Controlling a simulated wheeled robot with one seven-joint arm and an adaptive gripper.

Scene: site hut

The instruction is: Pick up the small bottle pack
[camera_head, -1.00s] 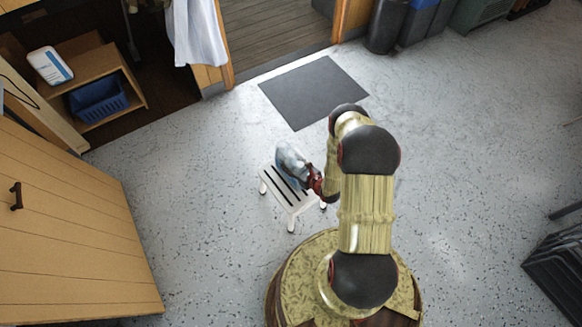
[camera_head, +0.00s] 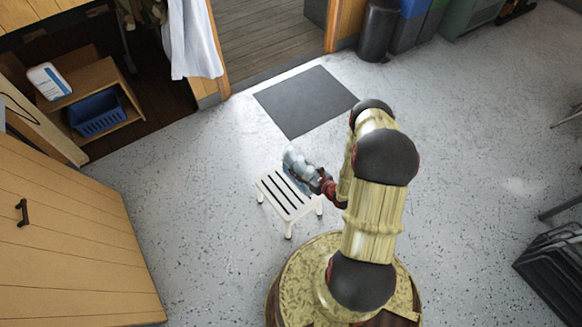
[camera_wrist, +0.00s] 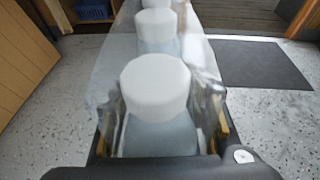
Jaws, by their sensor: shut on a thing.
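The small bottle pack (camera_head: 300,165) is a bluish, clear-wrapped bundle held above the far right part of the white step stool (camera_head: 270,192). In the wrist view the bottle pack (camera_wrist: 155,90) fills the middle, with several white caps in a row under clear film. My gripper (camera_head: 326,184) is shut on the pack's near end. In the wrist view its fingers (camera_wrist: 160,135) show at both sides of the pack. The pack's underside and far end are partly hidden.
A dark mat (camera_head: 305,100) lies on the speckled floor beyond the stool. A wooden shelf with a blue basket (camera_head: 97,112) stands at the back left, a wooden door (camera_head: 70,240) at the left. Black folded crates (camera_head: 555,270) are at the right. Floor around the stool is clear.

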